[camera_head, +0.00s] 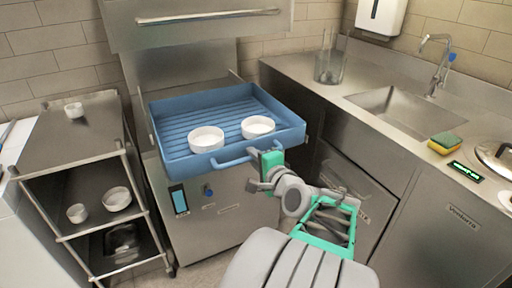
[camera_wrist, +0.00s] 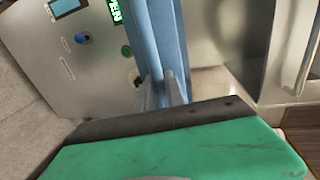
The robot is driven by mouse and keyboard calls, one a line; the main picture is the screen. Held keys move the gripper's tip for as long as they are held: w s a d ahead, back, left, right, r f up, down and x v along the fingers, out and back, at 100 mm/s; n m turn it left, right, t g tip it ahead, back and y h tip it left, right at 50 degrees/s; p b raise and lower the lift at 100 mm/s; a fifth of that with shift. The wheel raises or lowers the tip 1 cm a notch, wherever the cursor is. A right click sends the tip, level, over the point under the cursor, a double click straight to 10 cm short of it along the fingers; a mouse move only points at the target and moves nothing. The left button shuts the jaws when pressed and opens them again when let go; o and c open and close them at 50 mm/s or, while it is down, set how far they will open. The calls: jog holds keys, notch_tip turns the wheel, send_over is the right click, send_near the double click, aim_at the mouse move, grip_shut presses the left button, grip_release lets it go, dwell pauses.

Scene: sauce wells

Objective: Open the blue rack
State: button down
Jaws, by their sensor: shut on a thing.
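The blue rack (camera_head: 195,104) sits at the front of the steel dishwashing machine (camera_head: 225,200), with its front handle (camera_head: 235,160) facing me. Two white bowls (camera_head: 207,139) (camera_head: 258,127) stand in it. My gripper (camera_head: 264,170) is at the right end of the handle, shut on it. In the wrist view my gripper's fingers (camera_wrist: 162,92) close around the blue handle bar (camera_wrist: 160,45). The exact contact is partly hidden by my gripper's body.
A steel shelf cart (camera_head: 75,150) with several white bowls stands at the left. A counter with a sink (camera_head: 405,108), a glass container (camera_head: 329,66) and a sponge (camera_head: 444,142) is at the right. Some floor shows between cart and machine.

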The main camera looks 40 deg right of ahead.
jog(key=shift+s+a, duration=0.15)
jog(key=shift+s, duration=0.6)
jog(key=c, duration=1.4)
grip_release()
jog(key=v, duration=0.7)
jog(key=shift+s+p, duration=0.35)
jog(key=shift+p, duration=0.1)
jog(key=shift+r, duration=0.1)
